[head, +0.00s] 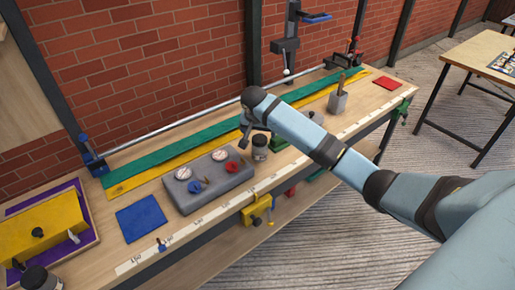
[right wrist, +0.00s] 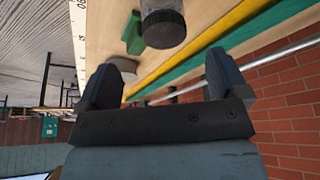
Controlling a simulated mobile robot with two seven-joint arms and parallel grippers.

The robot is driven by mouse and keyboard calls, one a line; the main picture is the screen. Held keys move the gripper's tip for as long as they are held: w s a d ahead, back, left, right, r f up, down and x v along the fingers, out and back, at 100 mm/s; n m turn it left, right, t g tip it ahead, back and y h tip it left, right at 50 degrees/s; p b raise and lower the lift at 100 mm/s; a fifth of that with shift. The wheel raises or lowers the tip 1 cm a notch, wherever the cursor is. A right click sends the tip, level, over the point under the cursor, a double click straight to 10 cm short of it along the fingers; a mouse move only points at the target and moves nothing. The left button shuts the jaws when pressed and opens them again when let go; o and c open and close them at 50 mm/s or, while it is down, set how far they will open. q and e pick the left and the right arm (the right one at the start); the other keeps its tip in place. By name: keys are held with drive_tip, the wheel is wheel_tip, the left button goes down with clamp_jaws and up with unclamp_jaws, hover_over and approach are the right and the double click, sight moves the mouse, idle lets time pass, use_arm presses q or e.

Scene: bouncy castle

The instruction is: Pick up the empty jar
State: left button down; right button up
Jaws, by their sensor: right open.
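A jar with a dark lid (head: 260,148) stands upright on the workbench, just right of the grey gauge box. In the right wrist view a jar (right wrist: 163,27) shows at the top, beyond the fingertips and cut by the frame edge. I cannot see whether it is empty. My right gripper (head: 246,132) is beside and slightly above it; in the right wrist view its fingers (right wrist: 163,72) are apart with nothing held between them. A second dark-lidded jar (head: 40,279) is at the lower left corner. My left gripper is not in view.
The grey gauge box (head: 215,181) stands left of the jar. A green block (head: 287,139) is close to its right, and a grey tool holder (head: 338,100) farther right. A blue mat (head: 141,218) lies left. Green and yellow strips run along the brick wall.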

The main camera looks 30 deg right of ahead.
sight(259, 139)
drive_tip(key=x, duration=0.9)
drive_tip(key=shift+w+a+f, duration=0.1)
drive_tip(key=shift+w+f, duration=0.1)
drive_tip(key=shift+w, duration=0.1)
drive_tip(key=c, duration=1)
